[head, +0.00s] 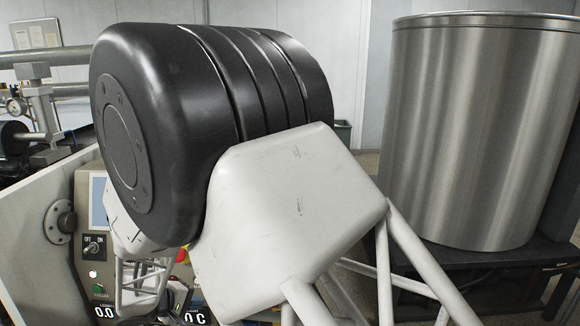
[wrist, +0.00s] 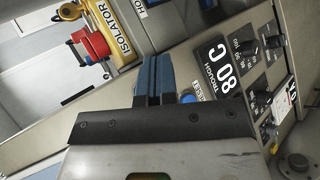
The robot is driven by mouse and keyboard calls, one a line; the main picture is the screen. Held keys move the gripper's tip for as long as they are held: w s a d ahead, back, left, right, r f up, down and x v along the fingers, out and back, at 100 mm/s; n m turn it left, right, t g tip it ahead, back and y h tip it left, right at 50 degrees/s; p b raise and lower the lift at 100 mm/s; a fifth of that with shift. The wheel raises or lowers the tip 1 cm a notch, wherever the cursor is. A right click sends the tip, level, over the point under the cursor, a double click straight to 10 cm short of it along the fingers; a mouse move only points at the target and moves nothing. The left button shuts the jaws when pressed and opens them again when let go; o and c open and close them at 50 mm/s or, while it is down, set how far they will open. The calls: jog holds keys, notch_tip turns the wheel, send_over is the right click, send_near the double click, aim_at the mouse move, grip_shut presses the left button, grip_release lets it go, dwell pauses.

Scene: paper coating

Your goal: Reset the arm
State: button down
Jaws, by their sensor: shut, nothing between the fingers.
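My gripper (wrist: 153,62) shows in the wrist view as two blue fingers side by side, pressed together and empty. It is in front of a grey control panel (wrist: 225,35). I cannot tell how far the fingertips are from the panel. In the head view my own black and white arm links fill the middle, and the gripper is hidden there.
The wrist view shows a red isolator handle (wrist: 90,45) on a yellow plate, a trough display (wrist: 217,70) reading 80 C and black knobs (wrist: 250,47). In the head view, a large steel drum (head: 480,130) stands right; an OFF/ON switch (head: 94,246) is lower left.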

jog(key=s+d+r+m+g, duration=0.2)
jog(key=d+r, duration=0.4)
jog(key=d, duration=0.4)
jog(key=s+d+r+m+g+y, duration=0.1)
jog(key=s+d+r+m+g, duration=0.1)
jog(key=d+r, duration=0.6)
jog(key=s+d+r+m+g, duration=0.2)
jog(key=d+r, duration=0.2)
jog(key=d, duration=0.8)
jog(key=s+d+r+m+y, duration=0.2)
jog(key=s+d, duration=0.5)
jog(key=s, duration=0.4)
jog(key=s+d+r+m+y, duration=0.3)
jog(key=s+d, duration=0.5)
jog(key=s, duration=0.3)
jog(key=shift+d+r+t+y, duration=0.15)
jog(key=shift+r+t+y, duration=0.3)
jog(key=shift+r, duration=0.2)
